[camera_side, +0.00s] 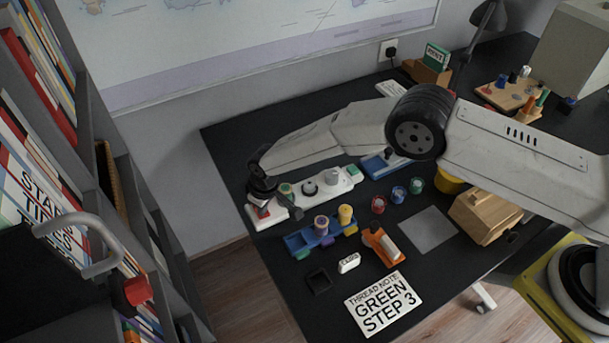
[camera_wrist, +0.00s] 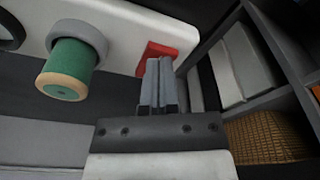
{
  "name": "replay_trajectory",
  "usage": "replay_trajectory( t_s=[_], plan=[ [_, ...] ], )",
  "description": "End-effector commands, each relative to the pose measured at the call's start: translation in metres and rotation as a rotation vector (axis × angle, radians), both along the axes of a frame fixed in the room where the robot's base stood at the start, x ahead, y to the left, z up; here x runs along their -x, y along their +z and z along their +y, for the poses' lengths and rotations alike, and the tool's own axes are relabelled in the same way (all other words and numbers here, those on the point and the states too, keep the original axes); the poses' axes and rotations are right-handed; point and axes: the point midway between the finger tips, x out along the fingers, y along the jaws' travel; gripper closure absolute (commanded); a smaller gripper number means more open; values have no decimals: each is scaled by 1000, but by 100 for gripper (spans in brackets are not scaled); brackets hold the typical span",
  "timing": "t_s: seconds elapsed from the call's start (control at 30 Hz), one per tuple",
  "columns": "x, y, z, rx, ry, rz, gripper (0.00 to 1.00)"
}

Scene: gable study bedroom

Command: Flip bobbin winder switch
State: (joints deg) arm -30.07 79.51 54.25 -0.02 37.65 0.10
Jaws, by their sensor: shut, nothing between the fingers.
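The bobbin winder is a long white base (camera_side: 325,187) near the left of the black desk, with round grey and dark parts and a green spool along its top. In the wrist view, its white face (camera_wrist: 120,22) carries a green thread spool (camera_wrist: 65,68) and a red switch (camera_wrist: 153,54) near its end. The red switch also shows in the side view (camera_side: 263,211) at the base's left end. My gripper (camera_wrist: 159,72) is shut and empty, its fingertips right at the red switch and partly covering it. I cannot tell whether they touch it.
A blue tray (camera_side: 300,241) with spools stands in front of the base. A grey bookshelf (camera_side: 95,150) is at left, beyond the desk edge.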

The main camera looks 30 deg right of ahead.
Motion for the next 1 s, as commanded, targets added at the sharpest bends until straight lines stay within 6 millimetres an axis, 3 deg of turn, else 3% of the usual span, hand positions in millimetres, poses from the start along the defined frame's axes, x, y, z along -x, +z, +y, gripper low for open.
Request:
replay_trajectory(
  t_s=[0.37, 1.0],
  plan=[
    [0, 0, 0, 0, 0, -1, 100],
    [0, 35, 0, 0, 0, -1, 100]
  ],
)
